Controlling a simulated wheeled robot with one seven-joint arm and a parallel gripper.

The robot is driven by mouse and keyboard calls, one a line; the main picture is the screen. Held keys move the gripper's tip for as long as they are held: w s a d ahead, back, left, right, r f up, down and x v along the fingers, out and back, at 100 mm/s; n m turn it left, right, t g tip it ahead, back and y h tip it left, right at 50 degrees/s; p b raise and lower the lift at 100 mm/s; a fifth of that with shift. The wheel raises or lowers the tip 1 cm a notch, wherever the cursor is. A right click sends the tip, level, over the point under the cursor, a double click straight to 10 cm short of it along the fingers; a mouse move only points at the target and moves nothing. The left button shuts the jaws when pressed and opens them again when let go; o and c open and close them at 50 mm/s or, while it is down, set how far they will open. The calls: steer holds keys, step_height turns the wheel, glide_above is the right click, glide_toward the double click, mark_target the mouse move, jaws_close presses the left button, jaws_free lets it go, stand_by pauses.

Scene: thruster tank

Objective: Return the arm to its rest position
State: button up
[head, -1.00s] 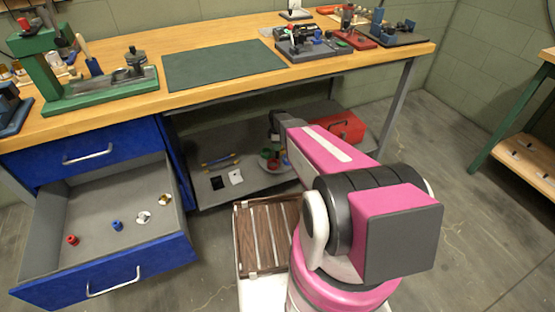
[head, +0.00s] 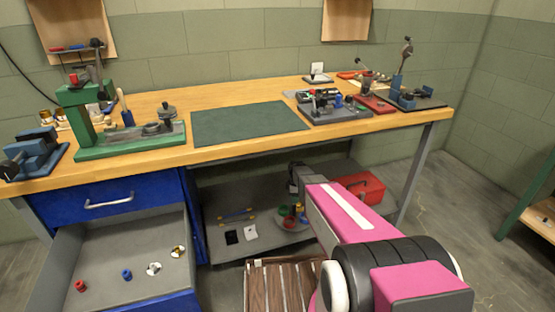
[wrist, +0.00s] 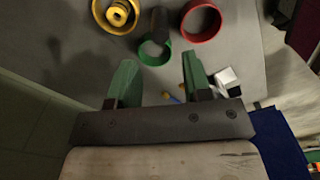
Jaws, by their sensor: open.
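My arm, pink and black, reaches from the bottom right of the head view toward the lower shelf (head: 222,209) under the workbench. My gripper (wrist: 155,80) shows in the wrist view with its two green fingers apart and nothing clamped between them. Beyond the fingertips are a green ring (wrist: 155,53), a red ring (wrist: 200,20) and a yellow ring-shaped part (wrist: 117,14). A dark cylindrical part (wrist: 160,25) stands by the green ring. In the head view the fingers are hidden by the wrist.
The wooden workbench (head: 235,152) spans the view above the shelf. A blue drawer (head: 130,245) stands open at left with small parts inside. A red toolbox (head: 360,188) is right of the arm. A slatted wooden crate (head: 283,285) is in front of the shelf.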

steer(key=s+r+m, duration=0.7)
steer(key=s+r, duration=0.2)
steer(key=s, duration=0.3)
steer(key=s+r+m, duration=0.8)
steer(key=s+r, duration=0.1)
steer(key=s, duration=0.3)
steer(key=shift+s+r, duration=0.25)
steer(key=shift+r, duration=0.05)
